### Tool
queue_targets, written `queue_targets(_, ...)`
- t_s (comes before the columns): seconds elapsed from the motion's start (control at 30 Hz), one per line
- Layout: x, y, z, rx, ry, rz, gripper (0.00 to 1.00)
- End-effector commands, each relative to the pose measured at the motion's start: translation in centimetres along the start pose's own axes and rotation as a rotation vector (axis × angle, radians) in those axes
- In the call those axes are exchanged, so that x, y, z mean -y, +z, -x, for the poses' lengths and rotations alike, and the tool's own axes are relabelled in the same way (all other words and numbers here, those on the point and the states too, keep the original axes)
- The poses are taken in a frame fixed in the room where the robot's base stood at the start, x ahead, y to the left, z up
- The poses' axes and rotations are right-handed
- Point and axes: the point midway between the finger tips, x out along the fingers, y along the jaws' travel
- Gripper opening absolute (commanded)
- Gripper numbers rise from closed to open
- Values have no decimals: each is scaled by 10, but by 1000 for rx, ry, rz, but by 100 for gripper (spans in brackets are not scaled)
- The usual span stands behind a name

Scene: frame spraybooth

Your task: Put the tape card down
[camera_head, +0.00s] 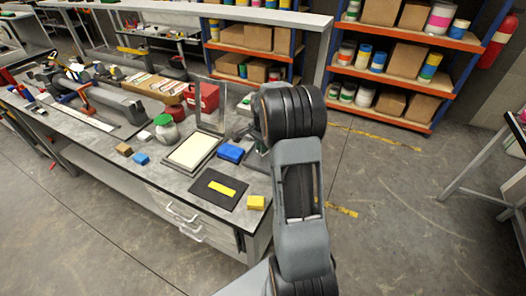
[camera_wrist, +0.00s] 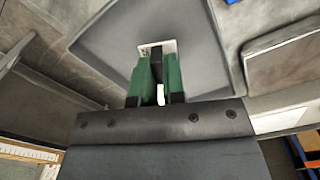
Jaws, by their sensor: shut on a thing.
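In the wrist view, the green fingers of my gripper (camera_wrist: 159,65) are closed together. A small whitish piece, seemingly the tape card (camera_wrist: 158,46), shows at their tips, with dark marks on it. Most of it is hidden by the fingers. Beyond the tips is a flat grey square surface (camera_wrist: 110,45); I cannot tell whether the card touches it. In the head view, my arm covers most of my gripper, which is over the right end of the workbench (camera_head: 165,185). The card is not discernible there.
A black mat with a yellow strip (camera_head: 206,198), a yellow block (camera_head: 256,203), a blue block (camera_head: 231,153) and a framed cream panel (camera_head: 205,136) lie near the bench's right end. A jar (camera_head: 166,132) and red box (camera_head: 202,97) stand behind. Shelves (camera_head: 400,85) line the back.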

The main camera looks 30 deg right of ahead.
Motion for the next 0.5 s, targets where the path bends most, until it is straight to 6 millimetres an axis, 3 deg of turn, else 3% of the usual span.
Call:
queue_targets(0.23,3,-8,-9,0,0,-1,0)
queue_targets(0.5,3,-7,-39,0,1,0,0)
